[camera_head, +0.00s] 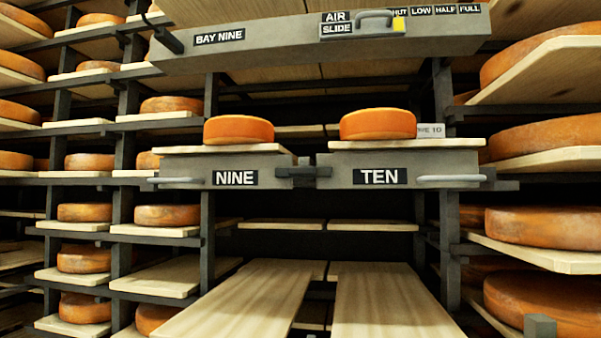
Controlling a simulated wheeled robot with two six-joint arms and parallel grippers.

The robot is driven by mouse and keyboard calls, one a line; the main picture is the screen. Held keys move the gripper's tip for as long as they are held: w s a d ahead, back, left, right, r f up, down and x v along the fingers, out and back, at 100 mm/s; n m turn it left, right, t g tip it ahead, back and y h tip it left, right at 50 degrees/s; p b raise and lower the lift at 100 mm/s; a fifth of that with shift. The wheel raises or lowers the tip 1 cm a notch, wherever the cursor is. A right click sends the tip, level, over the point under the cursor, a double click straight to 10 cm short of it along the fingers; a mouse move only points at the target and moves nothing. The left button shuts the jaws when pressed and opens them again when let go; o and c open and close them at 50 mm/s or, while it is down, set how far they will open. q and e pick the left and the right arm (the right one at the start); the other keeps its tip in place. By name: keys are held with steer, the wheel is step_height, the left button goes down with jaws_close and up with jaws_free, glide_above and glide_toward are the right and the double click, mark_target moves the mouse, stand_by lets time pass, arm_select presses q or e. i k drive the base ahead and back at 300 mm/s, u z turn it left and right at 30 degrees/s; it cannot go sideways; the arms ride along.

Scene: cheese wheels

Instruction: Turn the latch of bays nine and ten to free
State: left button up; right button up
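The latch (303,173) is a small dark grey bar lying level across the gap between the two bay fronts. Its middle is a slightly taller block. The front marked NINE (195,164) is on its left and the front marked TEN (405,161) on its right. Each front has a pale horizontal handle at its outer end: the left handle (175,181) and the right handle (450,179). A cheese wheel (239,130) sits on the board above NINE, and another cheese wheel (377,124) above TEN. Neither of my grippers shows.
Overhead is a grey beam (270,38) marked BAY NINE, with an air slide handle (375,19) and yellow marker (398,25). Bare boards (245,300) jut toward me below. Racks of cheeses flank both sides. A small grey block (540,325) at lower right is unclear.

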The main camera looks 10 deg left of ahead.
mark_target(290, 172)
steer(key=z, duration=1.05)
steer(key=k, duration=0.65)
steer(key=u, duration=2.1)
